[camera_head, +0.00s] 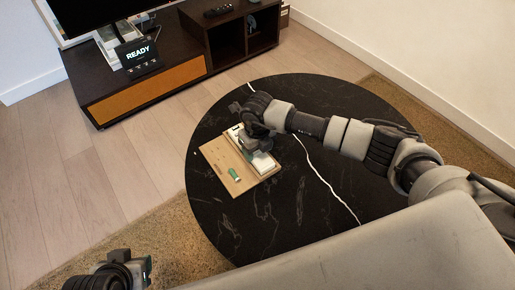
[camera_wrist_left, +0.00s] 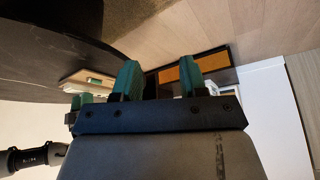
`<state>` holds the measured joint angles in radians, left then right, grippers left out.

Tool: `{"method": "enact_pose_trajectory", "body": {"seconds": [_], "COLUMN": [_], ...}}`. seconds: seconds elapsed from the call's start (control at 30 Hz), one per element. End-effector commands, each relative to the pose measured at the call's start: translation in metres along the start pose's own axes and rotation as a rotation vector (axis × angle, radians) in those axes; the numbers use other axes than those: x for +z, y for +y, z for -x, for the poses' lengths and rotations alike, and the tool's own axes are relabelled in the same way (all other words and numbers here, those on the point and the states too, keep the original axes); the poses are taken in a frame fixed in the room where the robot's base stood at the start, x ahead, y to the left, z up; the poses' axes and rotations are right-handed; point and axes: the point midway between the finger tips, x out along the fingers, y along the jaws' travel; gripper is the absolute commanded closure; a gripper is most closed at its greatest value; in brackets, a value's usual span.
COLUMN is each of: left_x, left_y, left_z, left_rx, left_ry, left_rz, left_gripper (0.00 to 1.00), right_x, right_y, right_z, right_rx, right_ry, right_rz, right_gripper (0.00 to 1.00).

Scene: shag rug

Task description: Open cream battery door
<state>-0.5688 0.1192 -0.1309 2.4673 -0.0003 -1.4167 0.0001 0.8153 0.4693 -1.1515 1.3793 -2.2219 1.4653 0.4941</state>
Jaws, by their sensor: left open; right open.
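A cream-white device (camera_head: 264,164) lies on a tan wooden board (camera_head: 240,187) on the round black table. My right gripper (camera_head: 256,144) is directly over the device and hides its middle. Its fingertips are too small and covered to tell whether they touch it. The battery door cannot be told apart from the rest of the device. My left gripper (camera_head: 140,270) is low at the left, off the table and away from the device. In the left wrist view its two green fingers (camera_wrist_left: 160,82) stand apart with nothing between them.
A green-handled tool (camera_head: 234,175) and small dark bits lie on the board. A dark TV cabinet (camera_head: 160,65) with a "READY" display (camera_head: 138,54) stands behind. The table's right side is partly under my arm.

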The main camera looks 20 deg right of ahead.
Motion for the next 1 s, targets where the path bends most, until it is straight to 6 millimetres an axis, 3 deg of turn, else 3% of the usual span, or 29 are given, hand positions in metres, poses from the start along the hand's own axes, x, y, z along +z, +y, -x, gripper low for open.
{"method": "enact_pose_trajectory", "body": {"seconds": [0.27,0.63,0.83,1.0], "left_x": [-0.001,-0.003,-0.003,0.017], "left_y": [0.000,0.000,0.000,-0.004], "left_z": [0.001,0.003,0.007,0.021], "left_rx": [0.001,0.000,0.000,-0.006], "left_ry": [0.005,0.008,-0.003,-0.163], "left_rz": [0.000,0.000,0.000,0.006], "left_gripper": [0.57,0.57,0.57,0.57], "right_x": [0.000,0.000,-0.005,-0.033], "right_y": [0.000,0.000,0.000,-0.001], "right_z": [-0.001,0.000,0.001,0.006], "right_rx": [0.000,0.000,-0.001,-0.002], "right_ry": [0.000,0.000,0.002,0.007], "right_rz": [0.000,0.000,0.000,0.001], "right_gripper": [0.44,1.00,1.00,1.00]}}
